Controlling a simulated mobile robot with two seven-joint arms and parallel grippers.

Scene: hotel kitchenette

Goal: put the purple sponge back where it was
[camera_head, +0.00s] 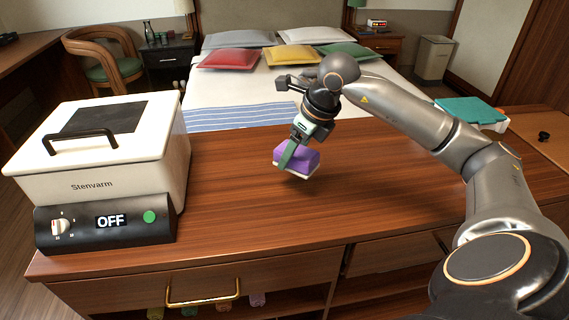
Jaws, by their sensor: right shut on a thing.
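The purple sponge (301,158) has a purple top and a pale underside. It is in the middle of the head view, over the wooden counter (235,215). My right gripper (290,155) is shut on the sponge from above, with a green finger across its left part. A shadow lies beneath the sponge, so it seems a little above the counter. My left gripper is not in view.
A white Stenvarm appliance (140,165) with a dial and an OFF display stands on the counter's left. A teal-topped box (470,110) is at the right. Colored items show below the drawer handle (203,299). The counter's middle is clear.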

